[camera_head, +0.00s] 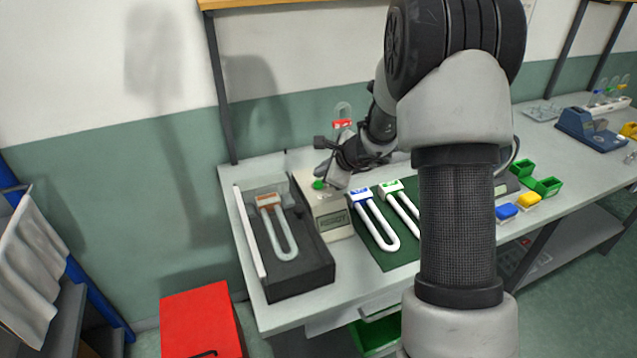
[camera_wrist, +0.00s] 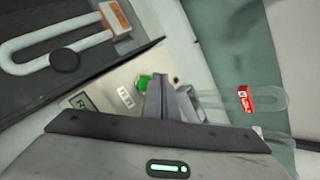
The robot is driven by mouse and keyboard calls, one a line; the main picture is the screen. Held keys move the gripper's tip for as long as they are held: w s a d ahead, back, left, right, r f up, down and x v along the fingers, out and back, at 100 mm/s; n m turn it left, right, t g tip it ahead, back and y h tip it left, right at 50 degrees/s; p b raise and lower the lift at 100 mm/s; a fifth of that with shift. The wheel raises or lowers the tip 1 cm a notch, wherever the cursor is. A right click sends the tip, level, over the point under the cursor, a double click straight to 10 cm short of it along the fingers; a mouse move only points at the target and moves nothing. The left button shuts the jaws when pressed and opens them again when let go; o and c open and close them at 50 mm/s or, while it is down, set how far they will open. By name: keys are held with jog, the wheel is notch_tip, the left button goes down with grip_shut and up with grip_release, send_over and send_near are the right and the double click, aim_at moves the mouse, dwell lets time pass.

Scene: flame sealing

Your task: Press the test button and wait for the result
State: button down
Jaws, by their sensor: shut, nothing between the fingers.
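The beige test box (camera_head: 327,208) stands on the bench and has a display that appears to read READY. Its green test button (camera_head: 318,184) is on the top face and also shows in the wrist view (camera_wrist: 143,83). My gripper (camera_head: 335,180) is shut and empty, its fingertips right beside the button. In the wrist view the fingertips (camera_wrist: 157,80) partly overlap the button's edge; I cannot tell whether they touch it. A U-shaped tube with an orange-brown label (camera_head: 275,228) lies in the dark fixture (camera_head: 310,273) left of the box.
Two U-tubes with blue and green labels (camera_head: 375,222) lie on a green mat (camera_head: 384,257) right of the box. A red-labelled tube (camera_head: 343,123) stands behind. Green, blue and yellow bins (camera_head: 507,211) are further right. A red box (camera_head: 201,318) is at the lower left.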

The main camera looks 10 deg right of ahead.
aim_at(321, 186)
jog(key=shift+f, duration=0.2)
jog(key=shift+f+b, duration=0.25)
jog(key=shift+b, duration=0.4)
jog(key=shift+f+b, duration=0.6)
jog(key=shift+b, duration=0.1)
dwell(0.5)
jog(key=shift+r, duration=0.1)
jog(key=shift+r+p, duration=0.75)
jog(key=shift+r, duration=0.2)
jog(key=shift+r, duration=0.1)
jog(key=shift+r+p, duration=2.25)
jog(key=shift+r, duration=0.6)
jog(key=shift+r, duration=0.1)
